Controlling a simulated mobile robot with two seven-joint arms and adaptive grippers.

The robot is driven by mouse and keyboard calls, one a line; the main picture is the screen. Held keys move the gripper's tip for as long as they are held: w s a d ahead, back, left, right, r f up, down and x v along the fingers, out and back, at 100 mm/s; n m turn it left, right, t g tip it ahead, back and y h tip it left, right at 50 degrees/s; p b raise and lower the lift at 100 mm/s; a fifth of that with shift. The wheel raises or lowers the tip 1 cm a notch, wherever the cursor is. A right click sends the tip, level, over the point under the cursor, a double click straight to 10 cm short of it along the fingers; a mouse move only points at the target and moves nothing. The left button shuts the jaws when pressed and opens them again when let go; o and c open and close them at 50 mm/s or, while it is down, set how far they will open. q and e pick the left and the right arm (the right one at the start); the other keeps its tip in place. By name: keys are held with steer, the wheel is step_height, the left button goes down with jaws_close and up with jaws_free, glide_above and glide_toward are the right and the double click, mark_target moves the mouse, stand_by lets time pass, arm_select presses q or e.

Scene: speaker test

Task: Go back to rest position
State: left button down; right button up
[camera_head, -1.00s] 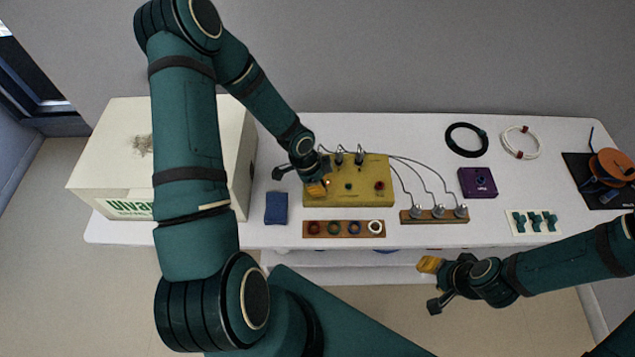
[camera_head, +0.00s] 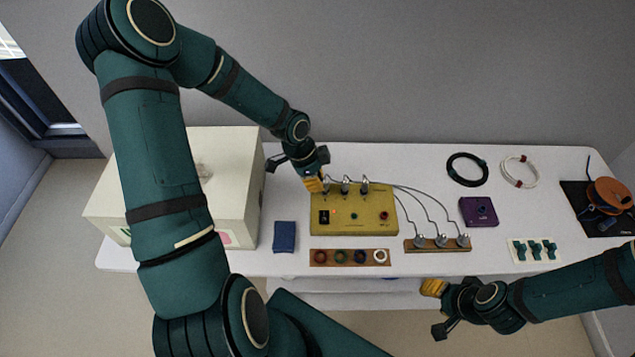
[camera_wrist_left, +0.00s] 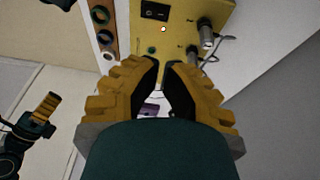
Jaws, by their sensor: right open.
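My left gripper (camera_head: 313,184) is above the back left corner of the yellow control box (camera_head: 352,222). In the left wrist view its two yellow fingers (camera_wrist_left: 163,64) lean close together with a narrow gap at the tips. No held object shows, and I cannot tell whether they are fully shut. The box, with a black switch, a lit lamp and plugs, lies beyond the tips. My right gripper (camera_head: 434,308) hangs open and empty in front of the table's front edge. It also shows at the left of the left wrist view (camera_wrist_left: 40,110).
The white table (camera_head: 400,160) carries a white carton (camera_head: 232,180), a blue block (camera_head: 284,237), a ring rack (camera_head: 350,257), a plug strip (camera_head: 437,245), a purple box (camera_head: 478,211), cable coils (camera_head: 467,169) and an orange spool (camera_head: 609,193). The back of the table is largely clear.

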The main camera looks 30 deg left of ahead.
stand_by(0.3)
arm_select(q)
steer(key=s+d+f+n+b, duration=0.1)
steer(key=s+d+f+n, duration=0.2)
steer(key=d, duration=0.3)
steer(key=s+d+f+n+b, duration=0.2)
steer(key=s+d+f+n, duration=0.1)
steer(key=d+f+n, duration=0.2)
steer(key=s+d+f+n+b, duration=0.2)
steer(key=s+d+f+n, duration=0.1)
steer(key=d, duration=0.4)
steer(key=shift+s+f+n+t+h, duration=0.3)
steer(key=shift+f+n+h, duration=0.1)
steer(key=shift+f+n, duration=0.45)
steer(key=shift+s+a+f+n+b, duration=0.1)
steer(key=shift+s+n+b, duration=0.05)
steer(key=shift+n+b, duration=0.15)
